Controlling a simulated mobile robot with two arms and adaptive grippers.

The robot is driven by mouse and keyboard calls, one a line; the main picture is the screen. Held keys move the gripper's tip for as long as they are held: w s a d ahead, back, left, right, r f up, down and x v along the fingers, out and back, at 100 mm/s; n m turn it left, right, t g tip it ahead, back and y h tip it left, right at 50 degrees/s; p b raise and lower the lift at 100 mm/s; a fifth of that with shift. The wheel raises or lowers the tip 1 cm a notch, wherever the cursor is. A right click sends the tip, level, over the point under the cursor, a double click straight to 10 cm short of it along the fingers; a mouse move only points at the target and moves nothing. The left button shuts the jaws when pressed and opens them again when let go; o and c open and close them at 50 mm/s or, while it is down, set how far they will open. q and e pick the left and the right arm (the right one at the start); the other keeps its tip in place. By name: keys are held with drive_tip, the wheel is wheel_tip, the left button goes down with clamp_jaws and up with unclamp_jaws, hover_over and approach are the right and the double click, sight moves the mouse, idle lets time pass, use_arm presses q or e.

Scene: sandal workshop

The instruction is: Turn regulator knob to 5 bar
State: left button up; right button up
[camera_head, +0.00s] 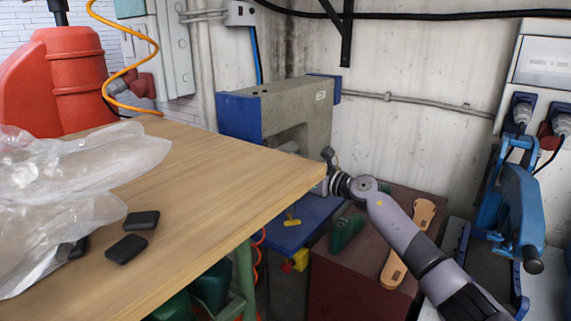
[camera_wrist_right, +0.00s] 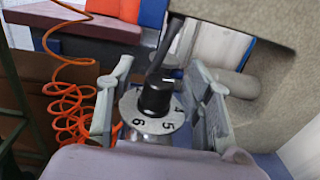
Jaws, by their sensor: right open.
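The black regulator knob (camera_wrist_right: 155,98) stands over a pale round dial (camera_wrist_right: 150,124) in the right wrist view. The figures 4, 5 and 6 can be read on the dial; a small white mark shows on the knob's upper right, nearest the 4 side. My right gripper (camera_wrist_right: 160,78) is open, with one finger on each side of the knob and visible gaps to both. In the head view my right arm reaches to the grey machine (camera_head: 290,110), where the knob cannot be made out clearly. My left gripper is out of view.
A wooden table (camera_head: 220,165) fills the left, with plastic bags (camera_head: 75,165) and black pads (camera_head: 126,249) on it. A blue press (camera_head: 522,205) stands at right. An orange coiled hose (camera_wrist_right: 75,115) hangs left of the knob. A dark rod (camera_wrist_right: 160,55) rises behind it.

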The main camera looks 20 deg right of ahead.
drive_tip(key=shift+s, duration=0.15)
drive_tip(key=shift+c, duration=0.4)
clamp_jaws()
